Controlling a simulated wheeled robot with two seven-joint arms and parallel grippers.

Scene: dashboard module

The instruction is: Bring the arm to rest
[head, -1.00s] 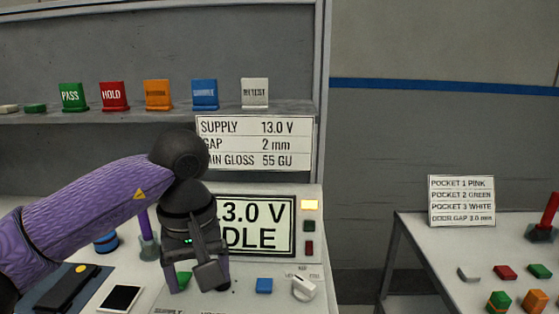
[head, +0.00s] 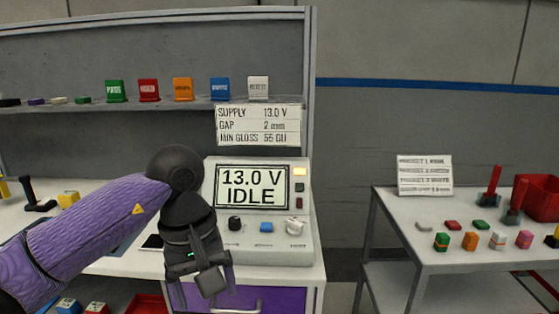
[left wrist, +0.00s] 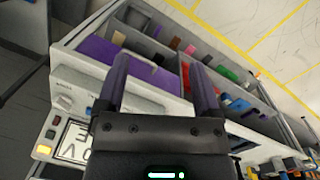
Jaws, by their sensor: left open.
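My left arm comes in from the left in the head view, purple with a black elbow joint. My left gripper (head: 204,294) points down in front of the test panel (head: 265,246), near the front edge of the bench. It is open, with nothing between the fingers. In the left wrist view the two purple fingers of the left gripper (left wrist: 161,78) stand apart, with the open drawer and its compartments beyond. The panel's display (head: 252,188) reads 13.0 V and IDLE. My right gripper is not in view.
The panel has a black knob (head: 235,223), a blue button (head: 266,227) and a white knob (head: 294,226). A purple drawer (head: 262,299) is under the bench. A side table (head: 455,258) at the right holds small coloured blocks. Coloured cards stand on the shelf (head: 180,118).

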